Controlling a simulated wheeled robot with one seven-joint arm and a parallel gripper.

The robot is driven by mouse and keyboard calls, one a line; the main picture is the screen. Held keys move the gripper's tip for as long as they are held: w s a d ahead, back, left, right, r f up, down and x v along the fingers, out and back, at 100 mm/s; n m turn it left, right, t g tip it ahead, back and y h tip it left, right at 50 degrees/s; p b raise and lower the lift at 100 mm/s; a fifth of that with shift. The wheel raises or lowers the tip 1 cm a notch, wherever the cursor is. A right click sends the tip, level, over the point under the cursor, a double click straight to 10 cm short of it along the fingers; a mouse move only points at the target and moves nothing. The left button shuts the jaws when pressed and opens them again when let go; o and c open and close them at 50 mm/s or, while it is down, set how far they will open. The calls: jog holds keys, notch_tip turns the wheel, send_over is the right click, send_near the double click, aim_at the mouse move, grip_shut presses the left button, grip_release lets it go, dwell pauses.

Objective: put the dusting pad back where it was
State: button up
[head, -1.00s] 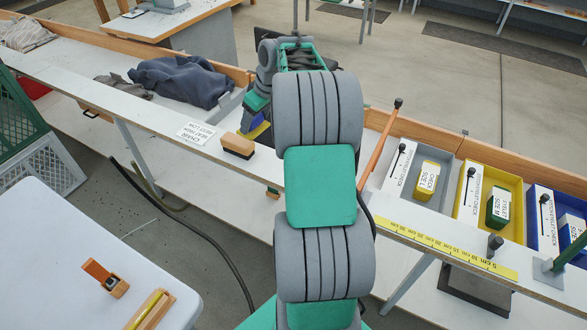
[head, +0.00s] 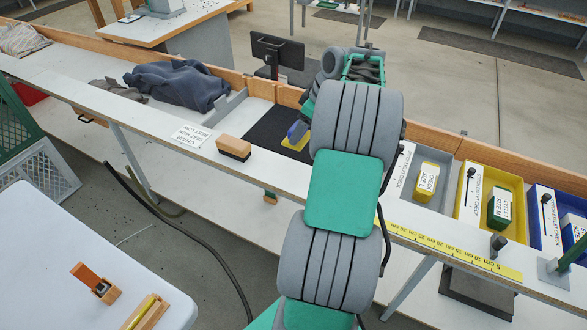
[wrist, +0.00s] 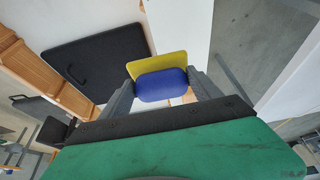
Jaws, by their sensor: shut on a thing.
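The dusting pad, which looks to be the blue and yellow piece (wrist: 161,84), sits between my fingers in the wrist view. Its blue rounded part is nearer the camera and its yellow part shows behind. My gripper (wrist: 160,90) is shut on it. In the head view the pad (head: 297,135) shows small at the left side of my arm, over the bench by a black mat (head: 262,127). My fingers are mostly hidden behind my arm there. Whether the pad touches anything below is unclear.
A wooden-backed brush (head: 233,148) and a printed card (head: 190,136) lie on the bench's front ledge. A dark blue cloth (head: 178,84) lies to the left. Yellow (head: 470,213) and grey trays stand right. A black screen (head: 277,50) stands behind the mat.

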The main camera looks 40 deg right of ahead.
jog(key=a+f, duration=0.2)
jog(key=s+a+f, duration=0.1)
jog(key=f, duration=0.1)
jog(key=s+a+f, duration=0.1)
jog(key=a+f, duration=0.1)
jog(key=shift+a+f, duration=0.3)
jog(key=shift+d+f+p, duration=0.15)
jog(key=shift+f+p, duration=0.2)
jog(key=shift+f, duration=0.95)
jog(key=shift+f, duration=0.2)
jog(key=o, duration=1.3)
jog(key=shift+r, duration=0.1)
